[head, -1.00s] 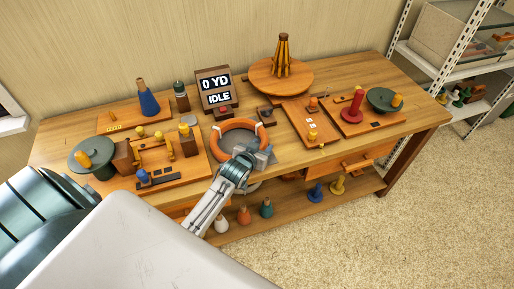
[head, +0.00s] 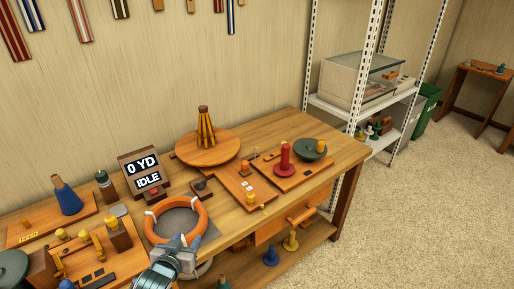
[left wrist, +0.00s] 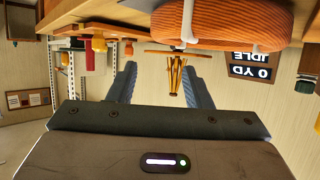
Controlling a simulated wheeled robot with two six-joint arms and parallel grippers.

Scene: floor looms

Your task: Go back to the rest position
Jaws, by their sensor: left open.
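My left gripper (head: 182,246) is at the front edge of the wooden workbench (head: 284,122), just in front of the orange ring (head: 152,232). In the left wrist view, which is upside down, the two dark fingers of the left gripper (left wrist: 162,80) stand apart with nothing between them. The ring (left wrist: 220,22) fills the top of that view. My right gripper is in neither view.
The bench holds a sign reading 0 YD IDLE (head: 145,172), a round board with a yellow-brown cone stand (head: 206,130), a red spool (head: 285,158) and a green disc (head: 311,150). A white shelf (head: 335,108) stands at the right. Open carpet (head: 430,220) lies right of the bench.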

